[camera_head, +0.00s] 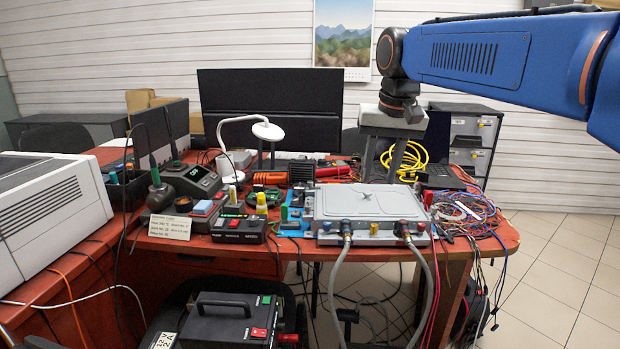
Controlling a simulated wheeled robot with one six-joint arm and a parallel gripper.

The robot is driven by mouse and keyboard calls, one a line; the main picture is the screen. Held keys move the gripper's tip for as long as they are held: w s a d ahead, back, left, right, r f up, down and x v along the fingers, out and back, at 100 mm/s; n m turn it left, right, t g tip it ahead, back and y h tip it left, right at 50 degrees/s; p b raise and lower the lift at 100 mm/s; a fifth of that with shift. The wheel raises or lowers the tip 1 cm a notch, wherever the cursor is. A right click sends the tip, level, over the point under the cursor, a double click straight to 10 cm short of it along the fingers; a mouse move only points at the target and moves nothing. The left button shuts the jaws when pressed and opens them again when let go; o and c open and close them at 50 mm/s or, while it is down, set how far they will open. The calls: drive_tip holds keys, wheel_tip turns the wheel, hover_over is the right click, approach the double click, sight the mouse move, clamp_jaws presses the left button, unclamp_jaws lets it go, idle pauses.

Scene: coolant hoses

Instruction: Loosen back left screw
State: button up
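A grey metal box with a flat lid (368,202) sits at the front right of the red desk. Its screws are too small to make out, including any at the back left corner. Two grey hoses are joined to its front face, a left hose (338,270) and a right hose (425,270), and hang down past the desk edge. My gripper (379,176) points down behind the right half of the lid. Its two fingers stand apart with nothing visible between them, so it looks open. I cannot tell its exact height above the desk.
Small devices and tools crowd the left, with a lamp (266,131) behind. A dark monitor (270,105) stands at the back.

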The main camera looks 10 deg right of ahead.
drive_tip(key=w+a+r+m+g, duration=0.1)
drive_tip(key=w+a+r, duration=0.2)
drive_tip(key=w, duration=0.5)
drive_tip(key=w+a+r, duration=0.3)
drive_tip(key=w, duration=0.6)
drive_tip(key=m+g, duration=0.2)
hover_over(310, 182)
drive_tip(key=f, duration=0.2)
wheel_tip(310, 182, down, 17)
drive_tip(key=shift+w+f, duration=0.1)
drive_tip(key=shift+w, duration=0.05)
